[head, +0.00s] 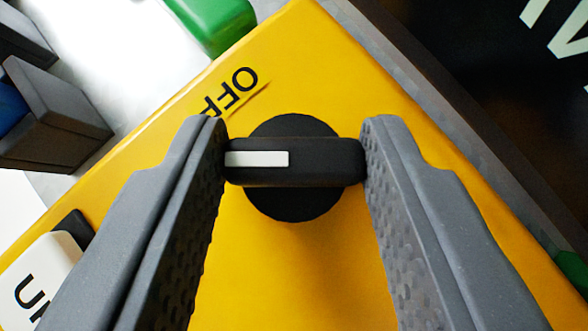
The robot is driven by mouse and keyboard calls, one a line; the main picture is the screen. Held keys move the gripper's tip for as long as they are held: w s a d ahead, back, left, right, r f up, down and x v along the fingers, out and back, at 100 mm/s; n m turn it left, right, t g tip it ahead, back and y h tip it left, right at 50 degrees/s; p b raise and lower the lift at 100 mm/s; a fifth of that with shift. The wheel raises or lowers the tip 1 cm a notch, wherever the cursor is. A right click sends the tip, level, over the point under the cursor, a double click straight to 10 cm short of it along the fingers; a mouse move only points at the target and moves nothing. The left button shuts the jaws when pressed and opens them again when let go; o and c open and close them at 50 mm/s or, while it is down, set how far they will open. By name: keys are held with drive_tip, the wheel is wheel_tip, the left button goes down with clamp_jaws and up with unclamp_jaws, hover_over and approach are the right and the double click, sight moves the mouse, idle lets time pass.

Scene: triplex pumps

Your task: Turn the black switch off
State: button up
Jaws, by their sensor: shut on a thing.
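The black switch (325,163) is a bar-shaped knob on a round black base (293,207), mounted on a yellow panel (320,70). A white mark on the bar points to the picture's left. The lettering "OFF" (238,87) is printed on the panel above and left of the switch and appears tilted and partly covered by a finger. My gripper (294,160) is shut on the switch, with one grey finger at each end of the bar.
A green part (215,22) lies beyond the panel's upper edge. Dark grey blocks (52,120) stand at the left. A white label (38,275) with partial lettering is at the lower left. A dark surface with large pale letters (555,30) is at the upper right.

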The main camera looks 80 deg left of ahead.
drive_tip(key=m+t+p, duration=0.1)
drive_tip(key=m+t, duration=0.1)
drive_tip(key=shift+s+m+h+p, duration=0.15)
drive_tip(key=shift+m+h+p, duration=0.15)
drive_tip(key=shift+m+p, duration=0.1)
drive_tip(key=shift+r+m+t+h+p, duration=0.15)
drive_tip(key=shift+m+t+h+p, duration=0.35)
drive_tip(key=shift+m+t+p, duration=0.5)
drive_tip(key=shift+s+a+m+t+h+p, duration=0.15)
drive_tip(key=shift+m+t+h+p, duration=0.4)
drive_tip(key=shift+m+p, duration=0.5)
drive_tip(key=shift+a+m+t+h+p, duration=0.1)
drive_tip(key=shift+m+t+h+p, duration=0.4)
drive_tip(key=shift+m+p, duration=0.5)
drive_tip(key=shift+m+h, duration=0.25)
drive_tip(key=shift+m, duration=0.2)
drive_tip(key=o, duration=0.7)
drive_tip(key=p+v, duration=0.1)
drive_tip(key=v, duration=1.2)
drive_tip(key=shift+s+d+r, duration=0.1)
drive_tip(key=shift+s+d, duration=0.05)
drive_tip(key=shift+s, duration=0.15)
